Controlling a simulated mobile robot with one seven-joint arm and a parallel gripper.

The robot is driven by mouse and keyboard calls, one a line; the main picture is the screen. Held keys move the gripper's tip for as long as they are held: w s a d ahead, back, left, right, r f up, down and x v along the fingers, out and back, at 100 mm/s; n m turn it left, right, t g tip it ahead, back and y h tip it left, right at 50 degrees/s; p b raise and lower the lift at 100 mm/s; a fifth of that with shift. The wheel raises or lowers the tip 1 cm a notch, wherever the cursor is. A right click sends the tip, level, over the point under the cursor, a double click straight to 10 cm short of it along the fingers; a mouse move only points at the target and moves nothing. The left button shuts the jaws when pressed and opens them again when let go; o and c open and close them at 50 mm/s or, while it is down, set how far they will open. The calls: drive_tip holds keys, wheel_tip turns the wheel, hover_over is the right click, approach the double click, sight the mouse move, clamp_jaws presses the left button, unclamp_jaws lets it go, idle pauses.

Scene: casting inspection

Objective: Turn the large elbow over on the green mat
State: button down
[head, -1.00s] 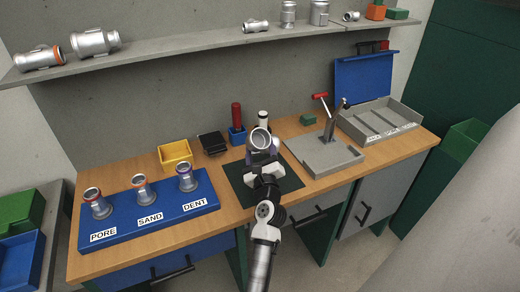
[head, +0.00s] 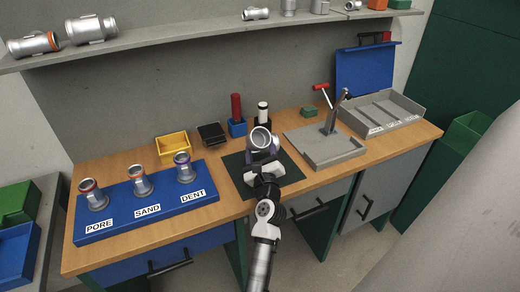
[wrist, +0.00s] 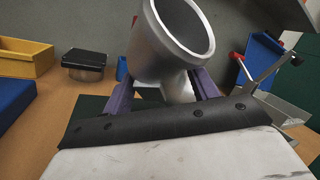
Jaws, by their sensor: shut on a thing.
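The large elbow (head: 261,139) is a silvery metal pipe fitting with a wide round opening. My gripper (head: 260,156) is shut on it, over the green mat (head: 236,178). In the wrist view the elbow (wrist: 172,45) stands between the purple fingers, its wide opening tilted up and toward the camera. Its lower part is partly hidden by the fingers and the gripper body. I cannot tell whether it touches the mat. The dark mat lies flat on the wooden bench and shows around my gripper.
A blue board (head: 150,208) with fittings marked PORE, SAND and DENT stands left. A yellow bin (head: 172,146), a black box (head: 211,134) and red and white-topped holders stand behind. A grey fixture (head: 325,148) with a red-handled lever is right, beside a grey tray (head: 382,115).

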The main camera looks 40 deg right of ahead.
drive_tip(key=shift+f+b, duration=0.9)
idle(0.5)
drive_tip(key=shift+c, duration=1.8)
unclamp_jaws()
drive_tip(key=shift+f, duration=0.25)
drive_tip(key=shift+s, duration=0.15)
